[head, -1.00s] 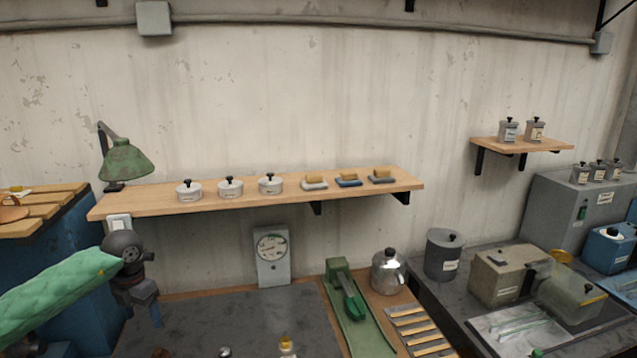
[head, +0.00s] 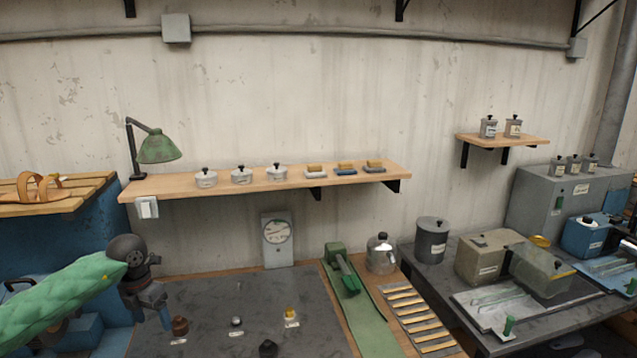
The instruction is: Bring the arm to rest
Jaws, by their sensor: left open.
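My left arm comes in from the left in a green quilted sleeve. My left gripper (head: 154,311) hangs downward at the left edge of the dark bench mat (head: 240,290). Its jaws are open and I see nothing between them. A small brown knobbed item (head: 180,326) stands on the mat just to the right of the gripper, apart from it. My right gripper is not in view.
A wooden shelf (head: 225,188) with a green lamp (head: 158,148), several lidded pots and brushes runs above the bench. A blue cabinet (head: 85,245) stands at left. A green tool (head: 342,272), a kettle (head: 381,256) and a grey canister (head: 431,240) stand to the right.

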